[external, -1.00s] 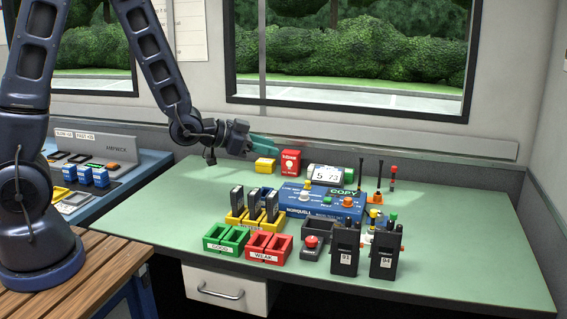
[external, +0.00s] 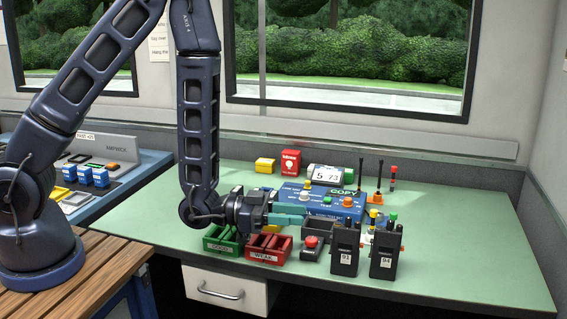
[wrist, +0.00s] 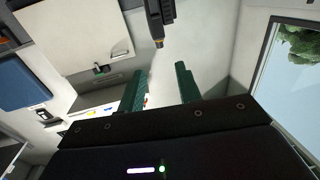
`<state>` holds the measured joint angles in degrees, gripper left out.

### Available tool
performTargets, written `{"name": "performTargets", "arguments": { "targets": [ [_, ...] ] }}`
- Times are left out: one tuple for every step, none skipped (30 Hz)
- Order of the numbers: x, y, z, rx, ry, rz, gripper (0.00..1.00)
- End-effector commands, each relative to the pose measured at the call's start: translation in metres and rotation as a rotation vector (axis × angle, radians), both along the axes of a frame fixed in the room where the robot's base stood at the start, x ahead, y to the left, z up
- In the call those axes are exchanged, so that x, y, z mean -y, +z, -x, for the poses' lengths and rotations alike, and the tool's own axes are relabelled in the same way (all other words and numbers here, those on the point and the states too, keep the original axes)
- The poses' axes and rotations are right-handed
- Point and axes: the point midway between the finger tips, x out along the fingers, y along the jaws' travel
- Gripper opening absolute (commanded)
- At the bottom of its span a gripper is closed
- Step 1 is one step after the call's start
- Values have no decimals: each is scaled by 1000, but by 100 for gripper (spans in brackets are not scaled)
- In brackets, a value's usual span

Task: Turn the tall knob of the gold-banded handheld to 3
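Two black handhelds, one labelled 91 (external: 345,252) and one labelled 94 (external: 386,254), stand upright at the front right of the green desk. Small knobs and stubs show on their tops, but I cannot make out a gold band or the knob numbers. My gripper (external: 304,214) is left of handheld 91, over the desk and pointing right, apart from both handhelds. In the wrist view its two green fingers (wrist: 158,72) stand apart with nothing seen gripped. A dark object with an orange-gold ring (wrist: 158,42) shows beyond them; I cannot tell what it is.
A blue console (external: 345,207) lies behind my gripper. Red WEAK trays (external: 264,257) and green GOOD trays (external: 219,249) are below it. A red-button box (external: 312,247) stands left of handheld 91. Thin upright antennas (external: 361,172) stand behind. The desk's right side is clear.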

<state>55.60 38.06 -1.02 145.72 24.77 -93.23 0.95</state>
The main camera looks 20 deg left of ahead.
Motion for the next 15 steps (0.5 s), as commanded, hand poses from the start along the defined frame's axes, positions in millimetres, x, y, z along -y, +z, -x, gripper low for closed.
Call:
{"name": "performTargets", "arguments": {
  "targets": [
    [6, 0, 0, 1, -3, 1, 34],
    [11, 0, -1, 2, -3, 1, 34],
    [17, 1, -2, 2, -2, 2, 34],
    [22, 1, -3, 2, -1, 2, 34],
    [27, 1, -3, 2, -1, 1, 34],
    [34, 1, -5, 2, -2, 2, 34],
    [39, 1, -5, 2, -2, 2, 34],
    [44, 1, -6, 2, -2, 1, 34],
    [52, 1, -7, 2, -2, 1, 34],
    [56, 1, -8, 2, -2, 2, 34],
    [61, 1, -9, 1, -2, 2, 34],
    [67, 1, -10, 1, -2, 1, 34],
    [71, 1, -10, 1, -2, 1, 34],
    [75, 1, -11, 2, -2, 1, 34],
    [80, 1, -12, 2, -1, 1, 34]
  ]
}}
